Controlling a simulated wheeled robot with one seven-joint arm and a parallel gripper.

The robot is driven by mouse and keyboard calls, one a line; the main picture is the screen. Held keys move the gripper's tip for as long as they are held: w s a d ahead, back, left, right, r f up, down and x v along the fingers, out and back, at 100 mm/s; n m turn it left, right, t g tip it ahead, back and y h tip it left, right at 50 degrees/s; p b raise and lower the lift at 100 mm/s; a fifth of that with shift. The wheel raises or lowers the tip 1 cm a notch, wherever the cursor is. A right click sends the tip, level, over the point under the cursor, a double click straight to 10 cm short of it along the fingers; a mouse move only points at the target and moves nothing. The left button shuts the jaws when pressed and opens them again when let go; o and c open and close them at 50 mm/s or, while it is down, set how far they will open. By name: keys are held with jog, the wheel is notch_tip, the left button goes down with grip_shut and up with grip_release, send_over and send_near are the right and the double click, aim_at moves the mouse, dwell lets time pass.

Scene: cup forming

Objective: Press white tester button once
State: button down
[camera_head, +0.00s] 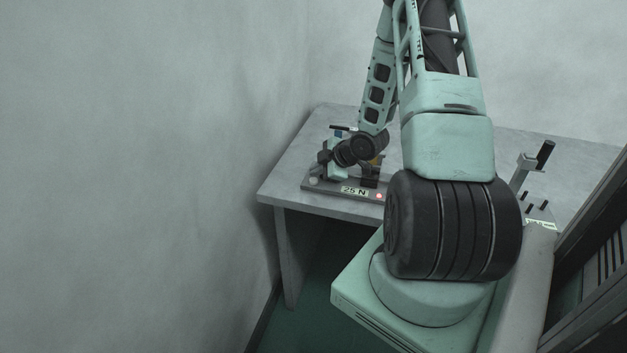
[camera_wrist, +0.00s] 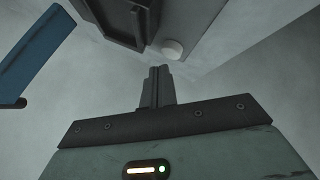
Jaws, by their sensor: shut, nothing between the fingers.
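The tester (camera_head: 330,190) is a dark, low base on the table with a "25 N" label on its front. A pale round button (camera_head: 314,181) sits at its front left corner. In the wrist view the white button (camera_wrist: 172,48) is a round disc near the corner of the grey tester base (camera_wrist: 190,18). My gripper (camera_wrist: 160,68) is shut and empty. In that view its fingertips lie just below and slightly left of the button; a gap shows between them. In the head view my wrist hangs over the tester, and the fingertips cannot be made out.
A small red light (camera_head: 379,196) glows at the tester's right front. A blue part (camera_wrist: 32,58) stands at the left in the wrist view. A lever device (camera_head: 530,165) with a black handle stands at the table's right. A wall (camera_head: 130,150) rises left of the table (camera_head: 285,185).

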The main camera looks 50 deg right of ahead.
aim_at(317, 181)
jog(key=shift+f, duration=0.4)
jog(key=shift+f+b, duration=0.5)
jog(key=shift+b, duration=0.2)
dwell(0.4)
jog(key=shift+r, duration=0.1)
jog(key=shift+r+p, duration=0.75)
jog(key=shift+r, duration=0.1)
jog(key=shift+r, duration=0.15)
notch_tip(317, 181, up, 5)
jog(key=p, duration=0.4)
dwell(0.8)
